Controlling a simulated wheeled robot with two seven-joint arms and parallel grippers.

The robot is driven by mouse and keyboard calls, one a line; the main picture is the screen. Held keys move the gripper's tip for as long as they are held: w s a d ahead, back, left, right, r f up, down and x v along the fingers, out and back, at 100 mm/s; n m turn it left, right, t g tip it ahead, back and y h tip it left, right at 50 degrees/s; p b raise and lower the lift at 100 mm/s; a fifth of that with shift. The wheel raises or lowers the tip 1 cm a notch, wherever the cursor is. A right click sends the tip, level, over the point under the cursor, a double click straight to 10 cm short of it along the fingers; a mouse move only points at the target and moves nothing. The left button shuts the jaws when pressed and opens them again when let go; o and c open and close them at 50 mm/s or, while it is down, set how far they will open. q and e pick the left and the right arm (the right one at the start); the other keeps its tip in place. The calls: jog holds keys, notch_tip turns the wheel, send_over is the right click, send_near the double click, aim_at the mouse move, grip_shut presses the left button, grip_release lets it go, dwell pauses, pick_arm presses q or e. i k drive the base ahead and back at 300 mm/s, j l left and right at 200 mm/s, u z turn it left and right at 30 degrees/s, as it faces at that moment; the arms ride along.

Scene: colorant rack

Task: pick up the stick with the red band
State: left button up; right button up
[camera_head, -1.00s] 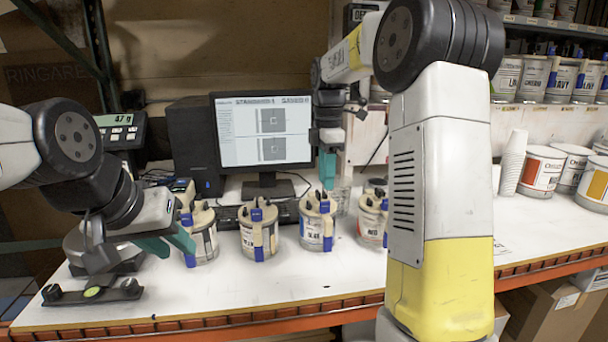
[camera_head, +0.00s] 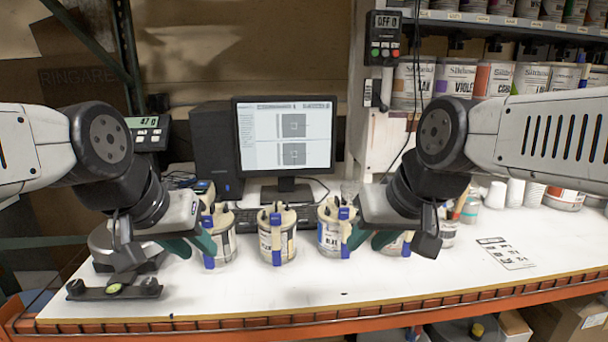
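Several white cans stand in a row on the table: one at the left (camera_head: 224,249), one in the middle (camera_head: 285,245), one marked with blue (camera_head: 328,237), and one mostly hidden behind my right gripper (camera_head: 399,246). Beige and blue upright parts show at their lids. I cannot make out a stick with a red band. My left gripper (camera_head: 191,243) is open, its teal fingers apart, just left of the left can. My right gripper (camera_head: 371,239) is open and seems empty, between the blue-marked can and the half-hidden can.
A monitor (camera_head: 286,139) and keyboard (camera_head: 246,221) are behind the cans. A scale with a display (camera_head: 146,132) and a black stand (camera_head: 114,289) are at the left. A printed sheet (camera_head: 505,252) lies at the right.

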aim_at(459, 204)
jog(key=i+l+z, duration=0.1)
jog(key=l+z, duration=0.2)
jog(key=i+l+z, duration=0.15)
jog(key=l+z, duration=0.15)
jog(key=i+l+z, duration=0.15)
jog(key=l+z, duration=0.2)
jog(key=u, duration=2.5)
jog(key=z, duration=2.5)
jog(key=l+z, duration=0.1)
jog(key=l, duration=0.6)
jog(key=i, duration=0.05)
